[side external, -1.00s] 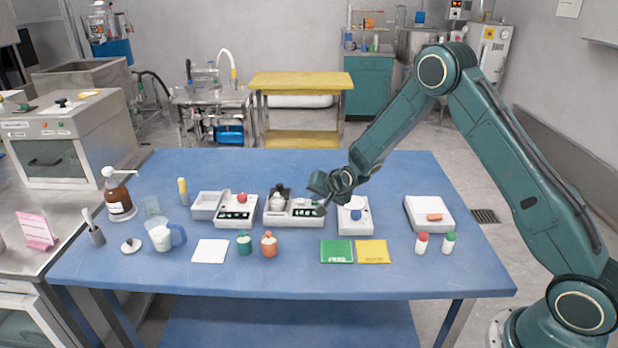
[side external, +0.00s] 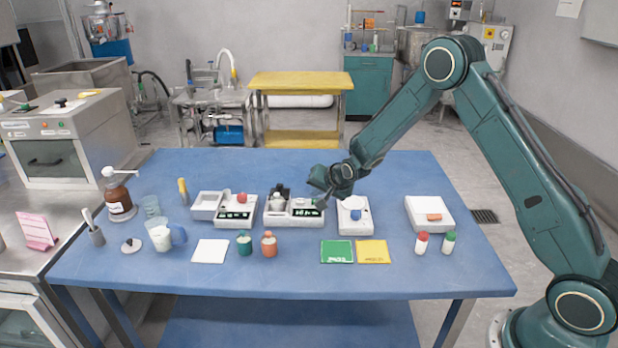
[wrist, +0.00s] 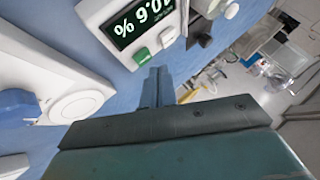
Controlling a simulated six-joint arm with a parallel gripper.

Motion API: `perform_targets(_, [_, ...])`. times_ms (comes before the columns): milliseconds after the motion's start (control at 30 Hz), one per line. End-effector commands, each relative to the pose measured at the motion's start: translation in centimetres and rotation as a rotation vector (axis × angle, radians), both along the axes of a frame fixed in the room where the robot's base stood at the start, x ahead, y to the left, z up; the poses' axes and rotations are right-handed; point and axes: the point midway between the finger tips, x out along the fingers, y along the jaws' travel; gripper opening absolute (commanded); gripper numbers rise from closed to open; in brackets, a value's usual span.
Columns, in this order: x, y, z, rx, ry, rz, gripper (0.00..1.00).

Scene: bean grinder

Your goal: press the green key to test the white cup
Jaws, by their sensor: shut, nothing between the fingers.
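The white tester (side external: 306,220) with a lit display (side external: 307,212) stands mid-table. A pale cup (side external: 277,204) sits in its left part, in front of a dark part. In the wrist view the display (wrist: 143,18) appears upside down and ends in "0.6 %"; its first digit is unclear. The green key (wrist: 141,56) is on the tester's edge beside a white round key (wrist: 168,37). My gripper (side external: 320,205) is shut and empty at the tester's right end. In the wrist view its fingertips (wrist: 157,74) are just beside the green key, apparently apart from it.
A similar white device (side external: 237,223) with a red knob stands left. A white unit (side external: 348,226) with a blue part is close on the right. Green (side external: 337,252) and yellow (side external: 373,252) cards lie in front. The blue table (side external: 300,280) is clear along its front edge.

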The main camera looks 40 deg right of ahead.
Motion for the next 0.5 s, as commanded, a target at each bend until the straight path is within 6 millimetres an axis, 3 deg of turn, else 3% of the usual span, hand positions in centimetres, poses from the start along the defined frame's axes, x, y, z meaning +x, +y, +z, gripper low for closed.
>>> perform_targets(500, [0.0,0.0,2.2,0.0,-0.001,0.0,0.0])
